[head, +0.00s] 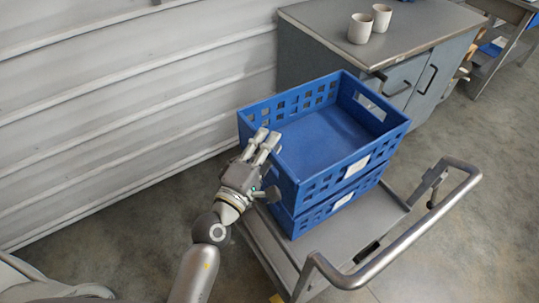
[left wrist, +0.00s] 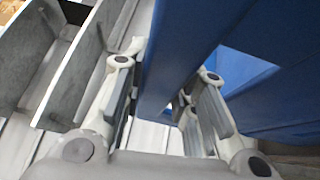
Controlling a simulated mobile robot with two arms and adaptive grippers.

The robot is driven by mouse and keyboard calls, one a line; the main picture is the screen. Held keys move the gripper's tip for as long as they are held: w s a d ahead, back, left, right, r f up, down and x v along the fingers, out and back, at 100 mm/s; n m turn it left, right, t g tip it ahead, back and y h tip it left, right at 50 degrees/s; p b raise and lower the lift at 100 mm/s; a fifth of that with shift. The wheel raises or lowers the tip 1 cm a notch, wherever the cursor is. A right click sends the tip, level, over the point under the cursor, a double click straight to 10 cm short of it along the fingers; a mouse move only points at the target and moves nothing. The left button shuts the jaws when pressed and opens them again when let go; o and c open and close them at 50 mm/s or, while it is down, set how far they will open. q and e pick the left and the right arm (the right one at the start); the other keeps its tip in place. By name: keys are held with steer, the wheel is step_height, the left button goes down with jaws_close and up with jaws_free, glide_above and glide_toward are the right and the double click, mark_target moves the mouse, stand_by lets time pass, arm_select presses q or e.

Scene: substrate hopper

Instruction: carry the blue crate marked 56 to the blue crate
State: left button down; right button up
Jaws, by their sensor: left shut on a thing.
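Two blue crates are stacked on a grey cart. The upper blue crate (head: 383,150) is empty and upright. It sits on, or just above, the lower blue crate (head: 308,221); I cannot tell which. Each has a white label on its front right side, too small to read, so I cannot tell which is marked 56. My left gripper (head: 265,143) is shut on the left wall of the upper crate. In the left wrist view, the fingers of my left gripper (left wrist: 163,98) lie on both sides of a blue crate wall (left wrist: 178,45). My right gripper is not in view.
The cart (head: 385,214) has a tubular handle (head: 388,257) at its right front. A grey cabinet (head: 420,75) with two cups (head: 361,28) on top stands close behind the crates. A ribbed white wall (head: 110,110) is at the left. Bare floor shows at the right.

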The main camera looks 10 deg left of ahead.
arm_select(q)
steer(key=f, duration=0.1)
steer(key=f+b, duration=0.1)
steer(key=w+f, duration=0.1)
steer(key=f, duration=0.1)
steer(key=shift+d, duration=0.25)
steer(key=shift+f, duration=0.1)
steer(key=c, duration=1.6)
jaws_free()
steer(key=shift+d+f, duration=0.1)
steer(key=shift+f, duration=0.2)
steer(key=o, duration=0.4)
steer(key=shift+o, duration=0.2)
steer(key=shift+s, duration=0.1)
